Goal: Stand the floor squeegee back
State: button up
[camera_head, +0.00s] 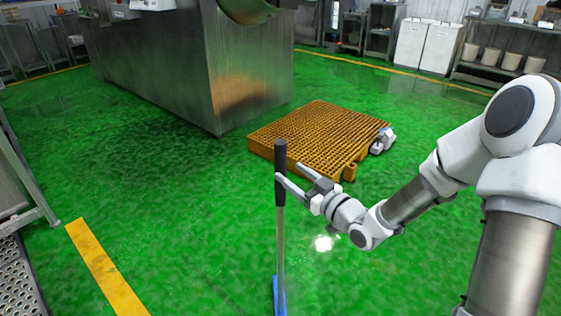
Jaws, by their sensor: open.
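The floor squeegee (281,235) stands upright in the lower middle of the view. It has a black grip at the top, a grey pole and a blue foot at the bottom edge of the picture, where it is partly cut off. My gripper (292,184) comes in from the right at the height of the lower end of the black grip. Its fingers are open and point left toward the pole. One fingertip overlaps the grip in the picture; I cannot tell whether it touches.
An orange slatted platform (310,130) lies on the green floor behind my gripper. A large steel machine (245,85) stands at the back left. A metal frame (22,170) is at the left edge beside a yellow floor line (103,268). Green floor between them is clear.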

jog(key=v, duration=0.4)
dwell(0.4)
